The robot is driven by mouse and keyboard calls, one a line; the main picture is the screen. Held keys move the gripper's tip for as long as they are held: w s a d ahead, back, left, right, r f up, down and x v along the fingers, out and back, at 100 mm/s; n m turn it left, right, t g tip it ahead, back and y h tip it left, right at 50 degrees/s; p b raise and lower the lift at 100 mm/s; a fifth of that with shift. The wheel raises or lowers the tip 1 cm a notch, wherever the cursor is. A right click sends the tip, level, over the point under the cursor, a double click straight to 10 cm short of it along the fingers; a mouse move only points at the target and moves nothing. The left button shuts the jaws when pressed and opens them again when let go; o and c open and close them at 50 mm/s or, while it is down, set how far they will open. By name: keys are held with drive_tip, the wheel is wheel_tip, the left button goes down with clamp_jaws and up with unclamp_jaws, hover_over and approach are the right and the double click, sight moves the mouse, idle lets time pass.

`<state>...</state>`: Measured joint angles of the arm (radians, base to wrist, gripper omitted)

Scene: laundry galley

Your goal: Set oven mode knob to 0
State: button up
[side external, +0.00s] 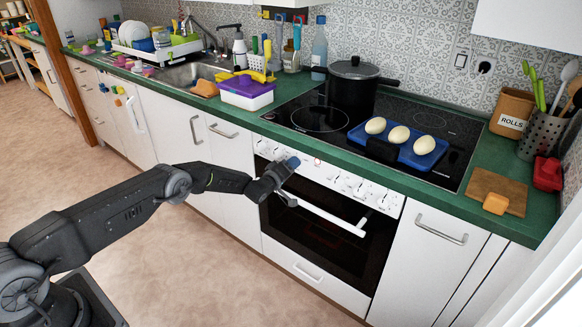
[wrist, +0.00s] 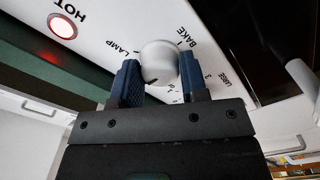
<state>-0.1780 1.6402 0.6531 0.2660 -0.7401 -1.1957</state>
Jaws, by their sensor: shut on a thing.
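The oven mode knob (wrist: 160,58) is round and white and sits on the white control panel in the wrist view. My gripper (wrist: 158,72) has its two blue fingers on opposite sides of it, shut on it. A dark mark shows on the knob's lower edge, partly close to the fingers. LAMP and BAKE are printed around the knob; smaller marks to its lower right are hard to read. In the side external view my gripper (side external: 288,168) is at the left part of the oven panel and hides the knob. The oven (side external: 320,215) has its door shut.
A red HOT light (wrist: 62,26) glows on the panel. The oven door handle (side external: 332,217) runs just below my gripper. Above are the black cooktop (side external: 310,118), a black pot (side external: 352,88) and a blue tray (side external: 440,150) with several eggs. The floor in front is clear.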

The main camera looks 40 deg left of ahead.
drive_tip(key=o, duration=0.9)
drive_tip(key=shift+s, duration=0.1)
drive_tip(key=s, duration=1.3)
drive_tip(key=shift+s, duration=0.35)
wheel_tip(320, 180, up, 20)
drive_tip(key=s+d+m+g+y, duration=0.1)
drive_tip(key=d+m+g, duration=0.2)
drive_tip(key=m+g, duration=0.1)
drive_tip(key=s+d+r+m+g, duration=0.2)
drive_tip(key=s+d+r+g, duration=0.1)
drive_tip(key=s+r, duration=0.7)
drive_tip(key=s+d+r+m+g, duration=0.1)
drive_tip(key=s+d+m+g, duration=0.1)
drive_tip(key=s, duration=1.2)
drive_tip(key=s+d+r+m+g+h, duration=0.1)
drive_tip(key=s+d+m+g, duration=0.1)
drive_tip(key=s, duration=1.2)
drive_tip(key=shift+s+d+m+g, duration=0.15)
drive_tip(key=shift+s+m+g, duration=0.2)
drive_tip(key=shift+m+g, duration=0.35)
